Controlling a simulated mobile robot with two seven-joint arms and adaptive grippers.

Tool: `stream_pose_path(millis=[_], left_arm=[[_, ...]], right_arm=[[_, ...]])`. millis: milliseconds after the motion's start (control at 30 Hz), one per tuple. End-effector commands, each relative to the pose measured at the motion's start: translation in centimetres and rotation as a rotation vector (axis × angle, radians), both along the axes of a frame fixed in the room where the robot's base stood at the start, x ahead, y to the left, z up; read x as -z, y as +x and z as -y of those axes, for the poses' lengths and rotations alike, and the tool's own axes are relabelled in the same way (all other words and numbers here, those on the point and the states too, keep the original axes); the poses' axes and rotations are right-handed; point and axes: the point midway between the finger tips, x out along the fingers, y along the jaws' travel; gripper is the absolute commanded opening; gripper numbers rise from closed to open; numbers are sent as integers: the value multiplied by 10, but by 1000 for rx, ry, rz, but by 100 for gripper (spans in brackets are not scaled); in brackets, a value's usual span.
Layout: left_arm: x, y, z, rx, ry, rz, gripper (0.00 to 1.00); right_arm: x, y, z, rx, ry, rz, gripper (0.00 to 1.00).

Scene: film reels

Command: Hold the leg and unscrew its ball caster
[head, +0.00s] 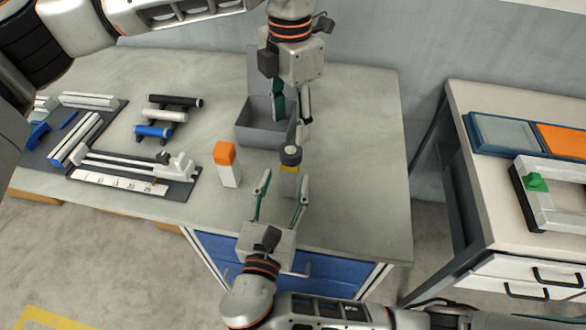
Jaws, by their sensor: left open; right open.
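A dark grey round piece (290,155) with a narrow dark stem rising from it shows near the middle of the table. A small yellow and pale block-like part (289,178) is just below it in the picture. I cannot tell for sure which part is the leg and which the ball caster. My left gripper (291,115) points down from above, open, its fingers near the top of the stem. My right gripper (283,187) comes from the front edge, open, its fingers either side of the yellow and pale part with gaps.
A grey open bin (257,136) stands behind the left gripper. An orange-topped white block (227,165) stands to the left. A rack of black, white and blue cylinders (166,115) and a dark tray with a ruler (120,182) lie further left. A second table (480,105) is at the right.

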Motion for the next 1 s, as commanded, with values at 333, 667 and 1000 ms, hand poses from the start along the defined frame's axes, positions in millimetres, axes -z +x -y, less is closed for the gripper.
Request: stream_pose_path(millis=[333, 667, 1000], left_arm=[[0, 0, 0, 1, -1, 0, 47], [0, 0, 1, 1, -2, -1, 47], [0, 0, 1, 1, -2, -1, 47]], right_arm=[[-1, 49, 11, 1, 1, 2, 47], [0, 66, 15, 1, 1, -1, 47], [0, 65, 15, 1, 1, -1, 6]])
